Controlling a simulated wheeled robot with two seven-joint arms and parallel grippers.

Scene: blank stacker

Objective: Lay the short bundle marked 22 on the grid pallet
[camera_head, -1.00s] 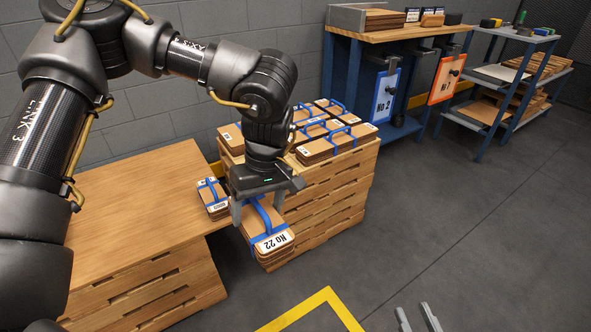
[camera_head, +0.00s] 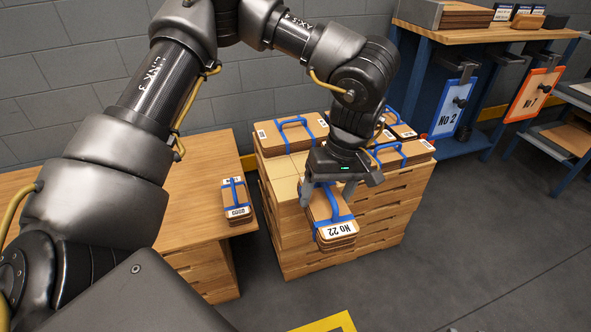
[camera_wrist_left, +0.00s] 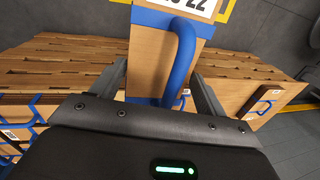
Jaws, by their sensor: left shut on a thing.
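The short bundle marked 22 (camera_head: 322,206) is a small stack of brown boards with a blue strap and handle and a white label. My left gripper (camera_head: 328,192) is shut on it and holds it at the near side of the grid pallet, covering part of the front edge. The wrist view shows the bundle (camera_wrist_left: 152,62) between the fingers (camera_wrist_left: 160,88), with its blue handle rising between them. The grid pallet (camera_head: 281,181) is the light top of a slatted wooden stack, with bare cells at its near left. The gap beneath the bundle cannot be judged. My right gripper is out of view.
Strapped bundles lie on the pallet at the back left (camera_head: 274,140) and right (camera_head: 415,150), with others partly behind my arm. A small bundle (camera_head: 236,203) sits on the wooden table (camera_head: 195,190) at left. A blue workbench (camera_head: 425,85) with hanging signs stands behind. Floor at right is clear.

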